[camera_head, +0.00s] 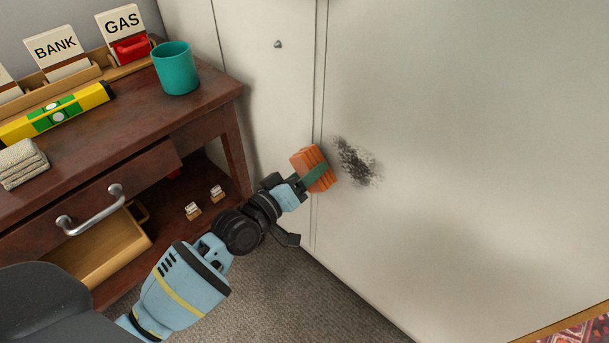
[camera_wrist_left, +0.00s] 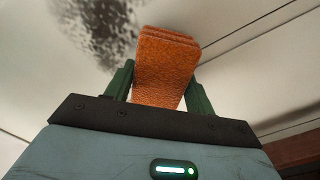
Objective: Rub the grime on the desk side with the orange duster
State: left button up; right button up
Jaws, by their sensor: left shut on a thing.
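The orange duster (camera_head: 309,160) is a ridged block held in my left gripper (camera_head: 313,177), whose green fingers are shut on it. The duster also shows in the left wrist view (camera_wrist_left: 165,62), between the two fingers (camera_wrist_left: 158,90). The grime (camera_head: 356,162) is a dark speckled smudge on the pale panel, just right of the duster in the head view. It also shows in the left wrist view (camera_wrist_left: 100,25), at upper left, beside the duster. Whether the duster touches the panel I cannot tell. My right gripper is not in view.
A brown desk (camera_head: 110,125) stands at left with a teal mug (camera_head: 175,68), a yellow level (camera_head: 57,113), folded cloths (camera_head: 20,163) and card holders on top. The pale panel (camera_head: 450,130) right of the grime is clear.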

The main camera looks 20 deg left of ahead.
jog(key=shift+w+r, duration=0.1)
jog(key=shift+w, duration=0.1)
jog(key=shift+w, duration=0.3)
pick_arm(q)
jog(key=shift+w+d, duration=0.1)
jog(key=shift+w, duration=0.2)
jog(key=shift+w, duration=0.1)
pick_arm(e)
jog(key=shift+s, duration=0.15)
pick_arm(q)
jog(key=shift+w+d, duration=0.1)
jog(key=shift+w, duration=0.05)
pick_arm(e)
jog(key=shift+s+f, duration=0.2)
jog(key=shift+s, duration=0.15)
pick_arm(q)
jog(key=shift+w, duration=0.1)
jog(key=shift+w+d, duration=0.1)
jog(key=shift+w, duration=0.1)
jog(key=shift+w, duration=0.15)
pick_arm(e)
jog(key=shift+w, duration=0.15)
